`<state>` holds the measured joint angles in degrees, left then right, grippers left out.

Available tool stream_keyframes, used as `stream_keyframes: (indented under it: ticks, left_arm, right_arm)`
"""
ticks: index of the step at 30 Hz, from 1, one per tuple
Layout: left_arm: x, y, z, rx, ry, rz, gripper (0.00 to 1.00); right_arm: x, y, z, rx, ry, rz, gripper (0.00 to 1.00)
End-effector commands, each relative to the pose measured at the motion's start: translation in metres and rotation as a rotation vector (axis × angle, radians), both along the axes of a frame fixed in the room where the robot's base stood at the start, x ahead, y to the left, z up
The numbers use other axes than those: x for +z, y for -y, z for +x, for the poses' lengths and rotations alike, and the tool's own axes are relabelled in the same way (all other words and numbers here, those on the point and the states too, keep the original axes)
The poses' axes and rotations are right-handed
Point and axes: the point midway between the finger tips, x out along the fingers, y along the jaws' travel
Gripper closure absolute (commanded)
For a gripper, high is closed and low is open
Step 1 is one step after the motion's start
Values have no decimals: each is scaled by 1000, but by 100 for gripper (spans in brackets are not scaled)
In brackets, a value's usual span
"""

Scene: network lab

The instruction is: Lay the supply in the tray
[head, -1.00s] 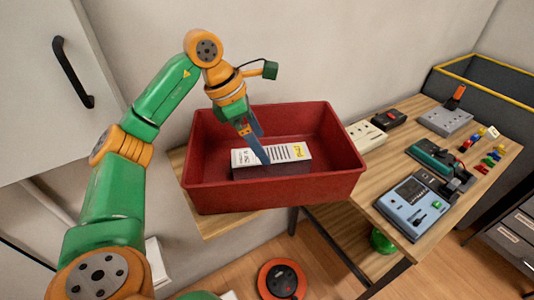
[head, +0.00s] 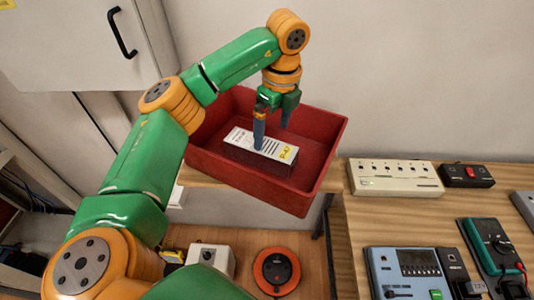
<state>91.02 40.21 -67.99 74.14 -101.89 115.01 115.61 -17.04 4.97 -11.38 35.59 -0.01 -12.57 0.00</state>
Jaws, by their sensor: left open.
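The supply (head: 272,150), a dark box with a white printed top and a yellow patch, lies in the red tray (head: 262,190). My left gripper (head: 274,126) points down into the tray, with its two fingers apart and open. One finger overlaps the top of the supply in the picture; I cannot tell whether it touches. The other finger is over the tray beyond the supply. My right gripper is not in view.
The tray stands on a wooden bench. To its right are a beige power strip (head: 395,178), a black box with a red switch (head: 466,175) and a blue-grey meter (head: 408,273). A cable reel (head: 277,271) and a grey box (head: 212,259) are below.

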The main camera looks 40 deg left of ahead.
Motion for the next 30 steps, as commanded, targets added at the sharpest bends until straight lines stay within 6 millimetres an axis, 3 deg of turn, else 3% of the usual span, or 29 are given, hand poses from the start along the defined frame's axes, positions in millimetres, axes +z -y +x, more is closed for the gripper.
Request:
stream_keyframes:
  ticks: [5, 8, 10, 14, 21, 30]
  left_arm:
    - [-16, -4, 0, 50, -1, 12, 0]
    - [-29, -10, -1, 50, -4, 12, 0]
    - [-41, -15, 0, 51, -2, 12, 0]
    - [-64, -17, 0, 48, 1, 10, 0]
    - [-69, -17, 1, 47, 5, 9, 3]
    - [-69, -17, 1, 46, 4, 10, 84]
  right_arm:
    - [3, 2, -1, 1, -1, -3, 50]
    - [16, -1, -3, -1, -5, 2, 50]
    - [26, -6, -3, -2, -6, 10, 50]
    - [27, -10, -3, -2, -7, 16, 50]
    - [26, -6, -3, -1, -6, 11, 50]
    - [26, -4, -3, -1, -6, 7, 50]
